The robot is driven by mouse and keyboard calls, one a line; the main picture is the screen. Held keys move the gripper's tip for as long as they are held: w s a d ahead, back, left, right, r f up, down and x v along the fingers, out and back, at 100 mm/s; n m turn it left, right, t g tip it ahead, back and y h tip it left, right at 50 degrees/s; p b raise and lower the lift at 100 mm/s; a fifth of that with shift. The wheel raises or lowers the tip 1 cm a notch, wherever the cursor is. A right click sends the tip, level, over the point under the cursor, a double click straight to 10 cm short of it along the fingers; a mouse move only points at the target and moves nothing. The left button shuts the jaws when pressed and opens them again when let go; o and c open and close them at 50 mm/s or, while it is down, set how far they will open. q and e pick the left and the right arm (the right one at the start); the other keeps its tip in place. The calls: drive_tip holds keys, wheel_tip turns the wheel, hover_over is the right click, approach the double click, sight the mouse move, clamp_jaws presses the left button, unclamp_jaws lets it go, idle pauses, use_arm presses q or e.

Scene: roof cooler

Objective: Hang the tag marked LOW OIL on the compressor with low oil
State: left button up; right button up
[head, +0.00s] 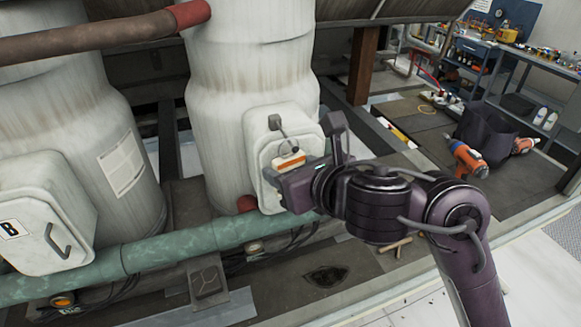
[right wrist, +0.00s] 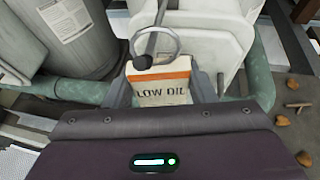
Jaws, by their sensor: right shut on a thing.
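The LOW OIL tag (right wrist: 163,92) is a pale tag with an orange band and a metal ring (right wrist: 176,44) on top. My right gripper (head: 296,178) is shut on it; the tag (head: 290,161) stands upright in front of a white cover (head: 256,125) on the middle compressor (head: 250,70). A metal peg with a dark ball end (right wrist: 142,62) crosses the ring in the right wrist view. I cannot tell whether the ring is around the peg. The left compressor (head: 60,120) has a cover marked B (head: 14,229). My left gripper is not in view.
A green pipe (head: 180,244) runs low in front of the compressors, and a brown pipe (head: 90,42) crosses above. A dark bag (head: 487,135) and an orange tool (head: 466,158) lie at the right. A workbench (head: 540,70) stands at the back right.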

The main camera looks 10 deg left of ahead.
drive_tip(key=o, duration=1.1)
drive_tip(key=shift+c, duration=0.2)
drive_tip(key=p+v, duration=0.2)
drive_tip(key=v, duration=0.6)
idle(0.3)
